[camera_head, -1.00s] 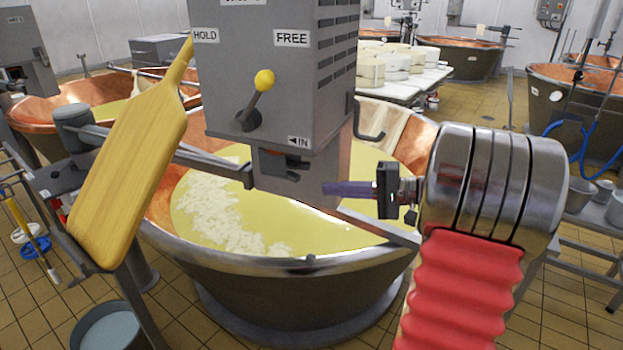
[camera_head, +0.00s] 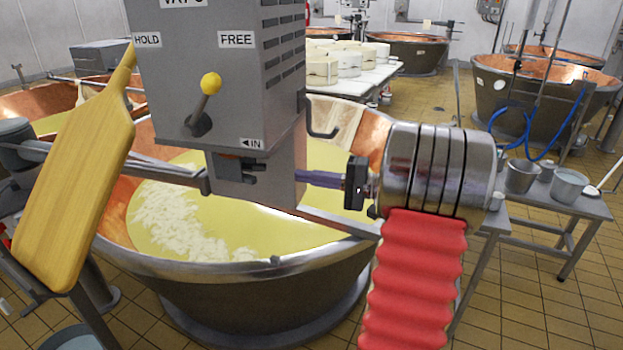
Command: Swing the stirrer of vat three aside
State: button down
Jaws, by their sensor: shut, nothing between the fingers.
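The stirrer's grey drive box (camera_head: 215,70) stands over a copper vat (camera_head: 250,285) of yellow liquid with white curd. Its top label is cut off by the frame edge. A lever with a yellow knob (camera_head: 210,83) leans up and right, between the HOLD and FREE labels and nearer FREE. A dark hooked handle (camera_head: 323,118) sticks out of the box's right side. A grey arm (camera_head: 165,168) runs left from the box's lower housing (camera_head: 250,185). My gripper (camera_head: 303,178) is shut and empty, its purple fingers pointing left at that housing's right edge; I cannot tell if they touch.
A wooden paddle (camera_head: 75,185) stands upright at left, in front of the arm. A table with white cheeses (camera_head: 345,65) and more vats (camera_head: 545,90) stand behind. A metal bench (camera_head: 575,205) with pots is at right. Tiled floor is open at back right.

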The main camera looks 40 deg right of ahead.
aim_at(282, 173)
jog(key=w+a, duration=0.5)
jog(key=a, duration=0.2)
jog(key=shift+a, duration=0.2)
jog(key=shift+a, duration=0.1)
